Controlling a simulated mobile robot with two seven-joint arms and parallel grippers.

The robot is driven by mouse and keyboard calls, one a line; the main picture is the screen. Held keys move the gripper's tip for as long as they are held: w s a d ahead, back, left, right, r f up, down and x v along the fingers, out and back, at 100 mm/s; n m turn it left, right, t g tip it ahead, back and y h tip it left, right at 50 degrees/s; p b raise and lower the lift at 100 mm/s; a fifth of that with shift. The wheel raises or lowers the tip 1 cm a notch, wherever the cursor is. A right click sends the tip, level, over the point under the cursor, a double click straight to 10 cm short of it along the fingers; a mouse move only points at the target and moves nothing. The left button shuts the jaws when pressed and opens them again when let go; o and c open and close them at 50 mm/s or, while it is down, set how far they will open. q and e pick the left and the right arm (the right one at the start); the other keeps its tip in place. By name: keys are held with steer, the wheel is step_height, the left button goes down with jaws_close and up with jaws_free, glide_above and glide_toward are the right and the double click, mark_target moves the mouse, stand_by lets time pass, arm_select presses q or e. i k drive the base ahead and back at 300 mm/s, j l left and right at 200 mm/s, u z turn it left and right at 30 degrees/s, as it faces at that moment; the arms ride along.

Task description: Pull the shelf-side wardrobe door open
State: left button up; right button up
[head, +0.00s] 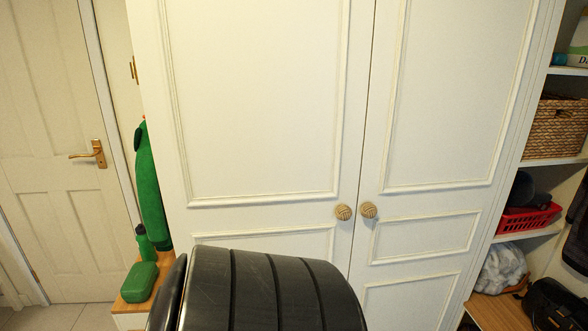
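The white wardrobe stands in front of me in the head view. Its shelf-side door (440,120) is the right one, with raised panel mouldings, beside the open shelves. It looks closed, with only a thin dark seam between it and the left door (260,90). The shelf-side door has a round, woven-looking knob (368,210) near the seam. A matching knob (343,212) sits on the left door, just across the seam. Neither of my grippers shows in this view, and nothing touches either knob.
A dark, ribbed, rounded thing (270,292), perhaps a suitcase, hides the left door's lower part. Shelves on the right hold a wicker basket (558,128) and a red basket (527,217). Green items (139,282) sit on a wooden top at left, near a room door (50,150).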

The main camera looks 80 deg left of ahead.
mark_target(255, 110)
steer(key=i+u, duration=0.2)
steer(key=u, duration=2.7)
